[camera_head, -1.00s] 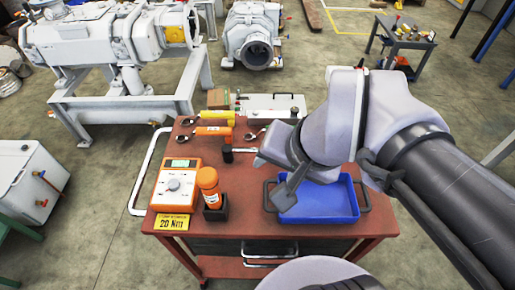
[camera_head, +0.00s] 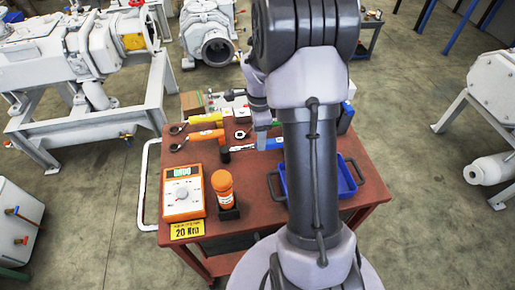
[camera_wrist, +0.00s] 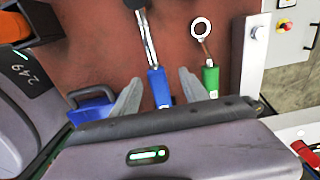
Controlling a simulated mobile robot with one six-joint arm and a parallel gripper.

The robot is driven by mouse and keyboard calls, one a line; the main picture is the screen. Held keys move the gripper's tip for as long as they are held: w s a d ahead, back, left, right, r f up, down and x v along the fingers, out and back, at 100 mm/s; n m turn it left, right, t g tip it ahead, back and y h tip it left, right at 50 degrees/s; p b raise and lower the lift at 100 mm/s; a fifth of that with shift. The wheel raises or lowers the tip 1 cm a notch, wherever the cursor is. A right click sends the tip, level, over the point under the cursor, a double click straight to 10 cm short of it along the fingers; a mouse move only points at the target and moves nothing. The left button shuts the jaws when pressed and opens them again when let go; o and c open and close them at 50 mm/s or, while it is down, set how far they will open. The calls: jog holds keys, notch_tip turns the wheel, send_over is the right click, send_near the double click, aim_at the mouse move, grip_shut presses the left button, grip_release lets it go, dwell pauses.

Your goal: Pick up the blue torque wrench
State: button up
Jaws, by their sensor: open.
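The blue torque wrench lies on the red tabletop; its blue handle (camera_head: 268,143) shows in the head view, partly hidden behind my arm. In the wrist view, its blue handle (camera_wrist: 158,88) lies between my two fingers, with its metal shaft running towards the top. My gripper (camera_wrist: 160,76) is open, with a finger on each side of the handle and a visible gap to both. In the head view, my gripper (camera_head: 262,122) is low over the far part of the table. I cannot tell how high the fingertips are above the tabletop.
A green-handled wrench (camera_wrist: 210,78) lies just right of my right finger. A blue tray (camera_head: 348,178) is partly behind my arm. Yellow (camera_head: 206,118) and orange (camera_head: 205,135) wrenches, a torque tester (camera_head: 182,192) and an orange bottle-like tool (camera_head: 223,188) stand or lie left.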

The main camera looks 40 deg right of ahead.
jog(key=f+b, duration=0.1)
jog(key=f, duration=0.1)
jog(key=f+b, duration=0.1)
jog(key=f, duration=0.3)
jog(key=shift+s+a+b, duration=0.15)
jog(key=shift+s+b, duration=0.1)
jog(key=shift+b, duration=0.15)
jog(key=shift+r, duration=0.2)
jog(key=shift+c, duration=0.4)
grip_shut()
